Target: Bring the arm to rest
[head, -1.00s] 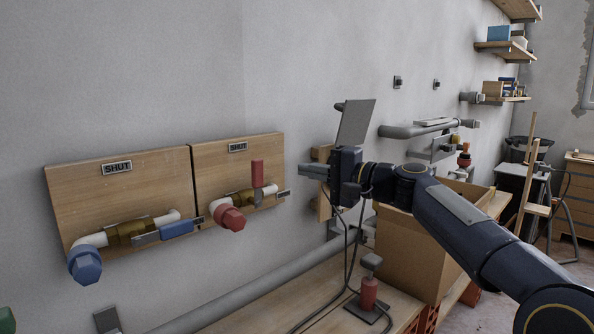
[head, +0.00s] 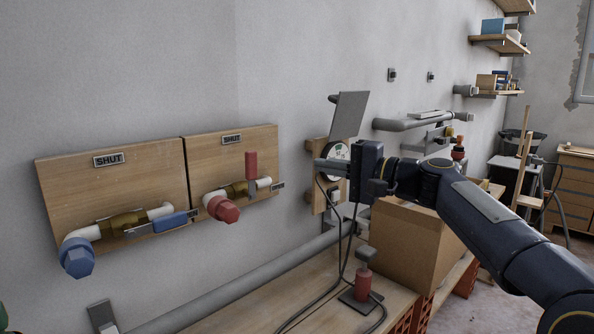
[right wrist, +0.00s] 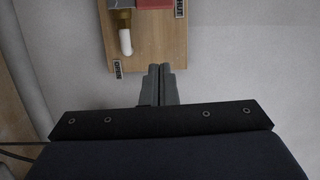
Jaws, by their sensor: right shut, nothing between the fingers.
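My right arm (head: 482,218) reaches in from the right. Its gripper (head: 322,164) is shut and empty, pointing left, in front of the wall and to the right of the valve boards. In the right wrist view the two fingers (right wrist: 161,84) lie together, near the lower edge of a wooden board. The blue valve handle (head: 170,222) lies along its pipe on the left board (head: 110,185). The red valve handle (head: 251,164) stands upright on the right board (head: 232,150). My left gripper does not show.
A round gauge (head: 338,150) on a wooden mount is partly behind my gripper. A cardboard box (head: 405,245) stands on the bench (head: 250,310) below my arm. A red-handled tool (head: 363,283) and dark cables are in front of it. A grey pipe (head: 240,287) runs along the wall.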

